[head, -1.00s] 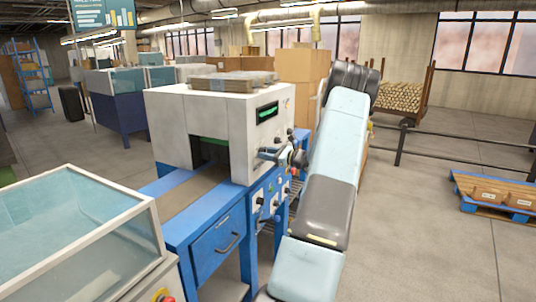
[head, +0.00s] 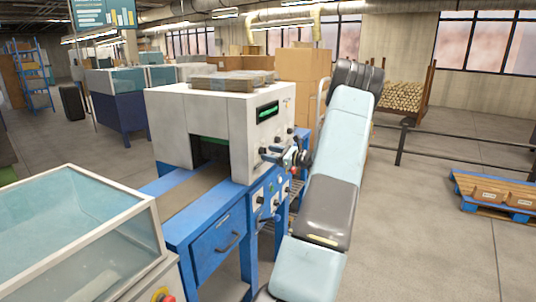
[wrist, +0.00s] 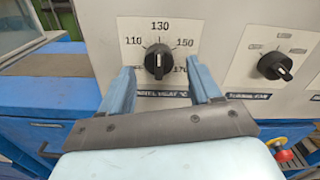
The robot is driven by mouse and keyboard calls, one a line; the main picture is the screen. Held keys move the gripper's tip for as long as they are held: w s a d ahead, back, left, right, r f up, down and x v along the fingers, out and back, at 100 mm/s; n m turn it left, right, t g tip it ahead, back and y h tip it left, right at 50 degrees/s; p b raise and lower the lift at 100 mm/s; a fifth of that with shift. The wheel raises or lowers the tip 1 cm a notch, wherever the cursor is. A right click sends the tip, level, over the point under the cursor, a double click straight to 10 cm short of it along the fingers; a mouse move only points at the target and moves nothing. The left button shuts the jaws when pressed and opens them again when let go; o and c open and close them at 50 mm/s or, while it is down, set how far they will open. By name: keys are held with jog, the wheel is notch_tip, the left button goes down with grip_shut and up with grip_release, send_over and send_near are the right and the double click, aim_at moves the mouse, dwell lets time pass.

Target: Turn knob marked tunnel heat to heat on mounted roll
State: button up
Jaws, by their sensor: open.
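The heat knob (wrist: 157,60) is black and round with a pale pointer line, on a white plate of the machine's front in the wrist view. Its scale reads 110, 130, 150 and 170. The label under it ends in "HEAT °C", and its start is partly hidden by my gripper. The pointer line looks near vertical; which end points is hard to tell. My gripper (wrist: 160,76) is open, one blue finger on each side of the knob's lower part, with gaps showing. In the head view, my gripper (head: 282,155) is at the machine's front. No mounted roll can be made out.
A second black knob (wrist: 275,66) sits on the right, its label blurred. Below are a red button (wrist: 284,155) and a blue stand with a drawer (head: 217,240). The white tunnel machine (head: 215,130) carries flat stacked packs. A glass-sided bin (head: 70,245) stands at the front left.

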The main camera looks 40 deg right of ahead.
jog(key=v, duration=1.1)
jog(key=shift+s+d, duration=0.2)
jog(key=shift+s, duration=0.15)
jog(key=a+r+n+g+y, duration=0.1)
jog(key=a+r+n+g, duration=0.3)
jog(key=a, duration=0.7)
jog(key=a+r+n+g, duration=0.3)
jog(key=a+n+g, duration=0.15)
jog(key=a, duration=0.65)
jog(key=a+r+n+g+y, duration=0.1)
jog(key=a+r+n+g, duration=0.3)
jog(key=a, duration=0.8)
jog(key=s+a+r+n+g+h, duration=0.1)
jog(key=s+a+r+n+h, duration=0.1)
jog(key=s+a+n, duration=0.3)
jog(key=s+a+r+n+h, duration=0.25)
jog(key=s+a, duration=0.25)
jog(key=a, duration=0.3)
jog(key=s+a+r+n+t+h, duration=0.1)
jog(key=s+a+n+t+h, duration=0.1)
jog(key=s+n, duration=0.7)
jog(key=shift+s+a+r+h, duration=0.15)
jog(key=shift+s+a+h, duration=0.8)
jog(key=shift+s, duration=1.15)
jog(key=shift+d+t, duration=0.25)
jog(key=shift+c, duration=0.3)
